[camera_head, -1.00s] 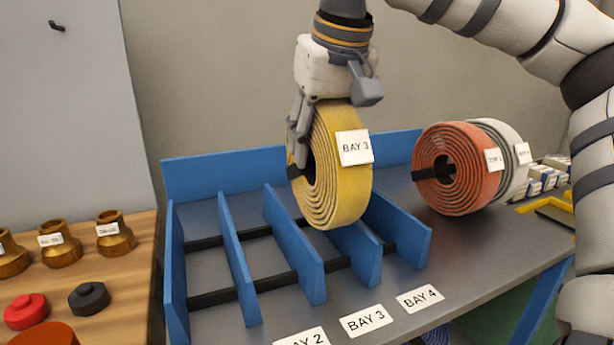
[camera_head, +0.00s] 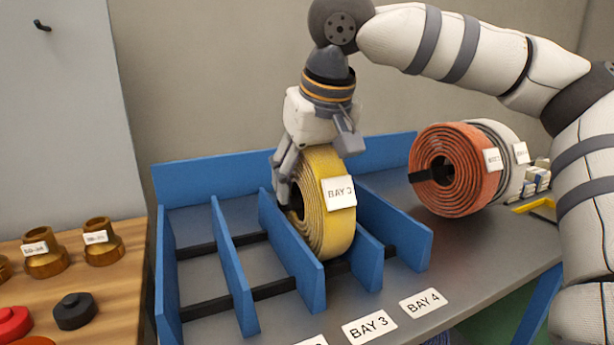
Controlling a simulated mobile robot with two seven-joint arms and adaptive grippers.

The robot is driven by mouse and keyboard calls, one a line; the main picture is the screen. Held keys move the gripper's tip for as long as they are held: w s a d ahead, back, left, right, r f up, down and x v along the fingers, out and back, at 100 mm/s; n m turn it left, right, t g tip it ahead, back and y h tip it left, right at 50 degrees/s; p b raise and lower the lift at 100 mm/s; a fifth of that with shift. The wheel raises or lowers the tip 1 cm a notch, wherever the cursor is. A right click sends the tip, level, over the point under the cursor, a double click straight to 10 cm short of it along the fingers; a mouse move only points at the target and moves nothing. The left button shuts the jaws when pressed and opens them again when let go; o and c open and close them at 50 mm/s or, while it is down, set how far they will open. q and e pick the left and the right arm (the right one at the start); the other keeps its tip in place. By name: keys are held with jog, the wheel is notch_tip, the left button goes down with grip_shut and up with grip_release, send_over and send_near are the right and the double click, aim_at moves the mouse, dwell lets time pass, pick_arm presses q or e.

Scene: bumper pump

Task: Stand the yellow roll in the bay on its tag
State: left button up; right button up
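The yellow roll (camera_head: 324,230) stands upright on its edge, with a white tag reading BAY 3 on its rim. It sits between two dividers of the blue rack (camera_head: 292,255), in the slot behind the BAY 3 label (camera_head: 369,327). Its lower part is down between the dividers; whether it touches the floor is hard to tell. My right gripper (camera_head: 288,190) reaches down from above, shut on the roll's upper left part. My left gripper is not in view.
A red roll (camera_head: 455,175) and a white roll (camera_head: 512,180) stand right of the rack. The BAY 4 label (camera_head: 425,302) lies at the front edge. Brass fittings (camera_head: 103,242) and a black cap (camera_head: 74,311) are on the wooden table at left. The left slots are empty.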

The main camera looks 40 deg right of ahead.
jog(key=shift+r, duration=0.15)
jog(key=p+v, duration=0.1)
jog(key=v, duration=1)
jog(key=shift+r+p, duration=0.15)
jog(key=shift+p, duration=0.2)
jog(key=shift+s+a+r, duration=0.1)
jog(key=shift+r, duration=0.15)
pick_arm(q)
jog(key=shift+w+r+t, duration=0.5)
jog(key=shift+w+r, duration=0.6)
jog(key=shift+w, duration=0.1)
